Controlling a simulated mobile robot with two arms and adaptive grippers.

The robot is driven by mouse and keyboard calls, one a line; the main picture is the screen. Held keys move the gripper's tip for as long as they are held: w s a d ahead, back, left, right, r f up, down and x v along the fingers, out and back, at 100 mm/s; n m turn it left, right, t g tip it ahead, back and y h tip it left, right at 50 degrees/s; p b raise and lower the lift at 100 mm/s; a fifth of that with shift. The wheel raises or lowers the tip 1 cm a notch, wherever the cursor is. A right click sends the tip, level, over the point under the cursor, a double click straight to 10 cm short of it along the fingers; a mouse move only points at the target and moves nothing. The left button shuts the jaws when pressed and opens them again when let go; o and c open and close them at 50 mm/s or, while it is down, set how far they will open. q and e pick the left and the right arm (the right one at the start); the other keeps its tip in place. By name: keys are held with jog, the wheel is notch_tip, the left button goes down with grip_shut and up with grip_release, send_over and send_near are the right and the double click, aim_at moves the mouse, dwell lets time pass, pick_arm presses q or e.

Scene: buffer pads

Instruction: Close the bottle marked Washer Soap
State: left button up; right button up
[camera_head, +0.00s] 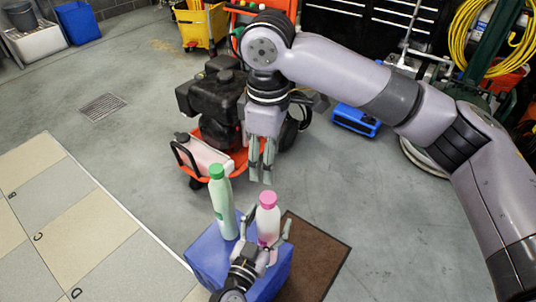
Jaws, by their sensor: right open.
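Two bottles stand on a blue crate-like block (207,262). One is a tall pale green bottle (224,210) with a green cap (216,171). The other is a shorter white and pink bottle (268,224) with a pink cap (267,200) on its top. I cannot read the markings on either. My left gripper (268,224) reaches up from below, with a finger on each side of the pink-capped bottle; whether they touch it is unclear. My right gripper (262,176) is open and empty, pointing down above and behind the bottles.
A brown mat (317,262) lies right of the blue block. Behind stand a black and orange machine (217,100) and a blue box (355,119). A yellow mop bucket (203,25) stands further back. Grey floor is clear at left and right.

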pick_arm(q)
jog(key=v, duration=1.2)
